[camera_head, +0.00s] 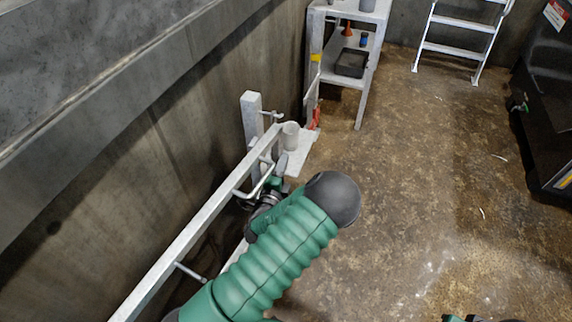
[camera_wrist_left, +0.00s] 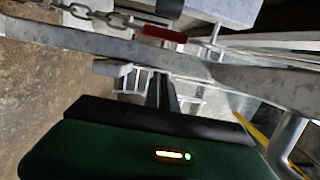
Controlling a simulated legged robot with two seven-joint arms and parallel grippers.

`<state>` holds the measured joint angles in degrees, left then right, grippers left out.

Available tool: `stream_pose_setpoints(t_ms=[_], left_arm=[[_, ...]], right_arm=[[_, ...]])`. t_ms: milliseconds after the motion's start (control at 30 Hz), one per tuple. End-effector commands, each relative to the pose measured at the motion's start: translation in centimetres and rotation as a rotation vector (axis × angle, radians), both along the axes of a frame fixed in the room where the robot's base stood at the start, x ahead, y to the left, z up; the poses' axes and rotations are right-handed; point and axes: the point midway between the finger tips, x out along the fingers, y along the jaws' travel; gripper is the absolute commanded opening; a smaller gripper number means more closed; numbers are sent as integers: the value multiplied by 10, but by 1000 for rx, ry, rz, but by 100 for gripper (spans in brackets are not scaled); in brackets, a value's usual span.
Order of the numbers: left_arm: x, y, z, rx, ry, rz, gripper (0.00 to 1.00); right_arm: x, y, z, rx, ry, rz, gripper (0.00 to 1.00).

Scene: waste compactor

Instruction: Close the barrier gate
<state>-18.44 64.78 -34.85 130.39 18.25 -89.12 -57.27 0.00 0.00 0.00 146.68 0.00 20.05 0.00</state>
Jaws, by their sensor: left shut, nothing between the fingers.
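The barrier gate (camera_head: 190,235) is a long pale metal rail running from the bottom left to the middle of the head view, beside the concrete wall. A bent metal handle (camera_head: 258,187) sticks out from its side. My left gripper (camera_head: 280,166) is shut and empty beside the rail, close to this handle; I cannot tell whether they touch. My green left arm covers part of the scene below. In the left wrist view the rail (camera_wrist_left: 130,55) crosses beyond my dark fingers (camera_wrist_left: 163,92).
A pale post (camera_head: 252,120) stands by the rail's far end, with a white cylinder (camera_head: 290,134) nearby. A chain (camera_wrist_left: 95,13) and a red piece (camera_wrist_left: 163,34) show past the rail. A shelf (camera_head: 345,77) and ladder (camera_head: 460,48) stand behind.

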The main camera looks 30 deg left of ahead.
Motion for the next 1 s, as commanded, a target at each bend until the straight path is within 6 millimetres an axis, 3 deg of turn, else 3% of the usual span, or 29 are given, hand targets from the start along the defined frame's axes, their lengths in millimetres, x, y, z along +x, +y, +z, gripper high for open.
stream_pose_setpoints(t_ms=[200, 533, 1000], left_arm=[[-1, 7, 0, 0, 0, 10, 0], [-8, 62, 0, 2, 1, 84, 0], [-3, 63, 0, 1, -2, 84, 0]], right_arm=[[0, 0, 0, 0, 0, 0, 0], [0, 0, -1, 0, 0, 0, 0], [0, 0, -1, 0, 0, 0, 0]])
